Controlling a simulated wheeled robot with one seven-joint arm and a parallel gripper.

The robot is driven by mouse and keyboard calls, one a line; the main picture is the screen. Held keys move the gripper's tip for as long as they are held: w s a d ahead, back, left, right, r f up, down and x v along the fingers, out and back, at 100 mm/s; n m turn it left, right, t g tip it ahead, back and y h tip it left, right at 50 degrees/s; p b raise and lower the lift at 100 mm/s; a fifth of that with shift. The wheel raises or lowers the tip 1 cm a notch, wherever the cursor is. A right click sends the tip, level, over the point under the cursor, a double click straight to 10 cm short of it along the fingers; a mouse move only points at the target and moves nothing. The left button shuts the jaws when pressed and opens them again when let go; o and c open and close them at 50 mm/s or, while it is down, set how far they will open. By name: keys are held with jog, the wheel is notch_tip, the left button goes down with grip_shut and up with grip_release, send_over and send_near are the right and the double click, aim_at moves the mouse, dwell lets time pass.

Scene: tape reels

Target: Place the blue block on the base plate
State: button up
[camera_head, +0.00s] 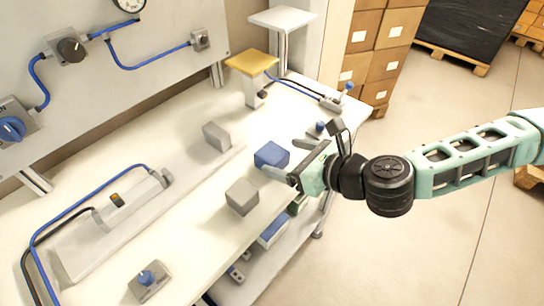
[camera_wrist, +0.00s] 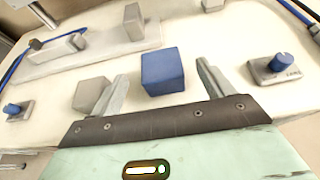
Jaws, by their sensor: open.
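The blue block (camera_head: 271,155) rests on the white table, near its front edge. It also shows in the wrist view (camera_wrist: 163,72), framed between my two fingers with gaps at its sides. My gripper (camera_head: 285,160) is open and close to the blue block, on its front side; it also shows in the wrist view (camera_wrist: 158,80). I cannot tell how far the fingertips reach beside the block. The long grey base plate (camera_head: 135,220) lies farther back on the table, with a grey block (camera_head: 216,136) at its right end and a housing with a cable at its left.
A loose grey block (camera_head: 242,196) stands left of my gripper, partly behind the left finger in the wrist view (camera_wrist: 88,94). Blue-knobbed boxes (camera_head: 149,280) sit along the table's front. A yellow-topped post (camera_head: 252,65) stands at the back. Bare table separates the blue block and plate.

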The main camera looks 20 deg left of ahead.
aim_at(279, 157)
jog(key=shift+f+p+x, duration=0.25)
jog(key=shift+p+x, duration=0.1)
jog(key=shift+x, duration=1.05)
jog(key=shift+f+p+x, duration=0.25)
jog(key=shift+p+x, duration=0.1)
jog(key=shift+x, duration=1.05)
jog(key=shift+d, duration=0.25)
jog(key=c, duration=1.3)
jog(key=shift+r, duration=0.15)
